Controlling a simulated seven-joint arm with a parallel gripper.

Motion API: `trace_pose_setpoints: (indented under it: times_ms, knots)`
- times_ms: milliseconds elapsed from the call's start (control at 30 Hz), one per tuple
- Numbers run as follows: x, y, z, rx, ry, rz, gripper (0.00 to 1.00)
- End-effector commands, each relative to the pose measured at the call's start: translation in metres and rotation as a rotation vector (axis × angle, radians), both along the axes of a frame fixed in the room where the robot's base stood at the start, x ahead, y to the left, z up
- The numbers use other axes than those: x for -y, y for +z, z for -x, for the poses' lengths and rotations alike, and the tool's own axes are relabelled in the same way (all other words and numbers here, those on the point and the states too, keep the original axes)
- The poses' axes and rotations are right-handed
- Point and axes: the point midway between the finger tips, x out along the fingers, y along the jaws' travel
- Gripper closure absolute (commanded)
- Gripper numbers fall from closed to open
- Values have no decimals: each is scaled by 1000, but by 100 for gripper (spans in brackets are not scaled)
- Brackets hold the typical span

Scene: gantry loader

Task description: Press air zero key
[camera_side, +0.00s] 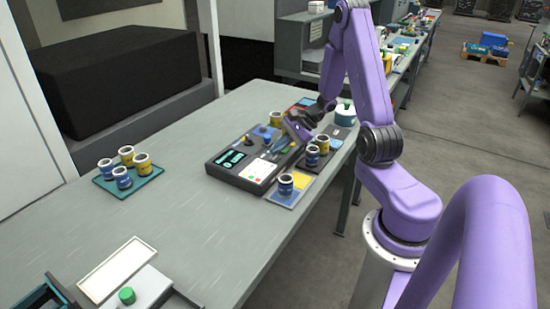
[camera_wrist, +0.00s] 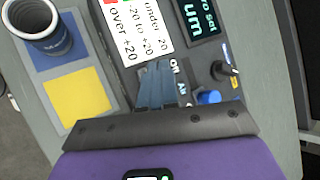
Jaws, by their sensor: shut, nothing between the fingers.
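A dark control box (camera_side: 240,165) lies on the bench, with a lit display (camera_side: 229,159) and a white printed card (camera_side: 258,170). In the wrist view the card (camera_wrist: 140,25) and display (camera_wrist: 197,18) are at the top, with a black knob (camera_wrist: 225,70) and a blue key (camera_wrist: 208,97) to the right of my fingers. My gripper (camera_wrist: 158,68) is shut and empty, pointing at the panel between card and knob. Small labels beside the fingers are partly covered; I cannot read which key is air zero, nor tell whether the fingertips touch the panel.
A blue cup (camera_wrist: 38,30) stands on a card with a bare yellow square (camera_wrist: 78,98) left of the box. More cups stand on a teal tray (camera_side: 128,183) and beside the box (camera_side: 312,155). The bench front (camera_side: 190,230) is largely clear.

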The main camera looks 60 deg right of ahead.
Motion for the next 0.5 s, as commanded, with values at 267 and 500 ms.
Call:
trace_pose_setpoints:
  times_ms: [267, 500]
  knots:
    - [0, 6, 0, 0, 0, -1, 100]
    - [0, 9, 0, 2, 1, 1, 100]
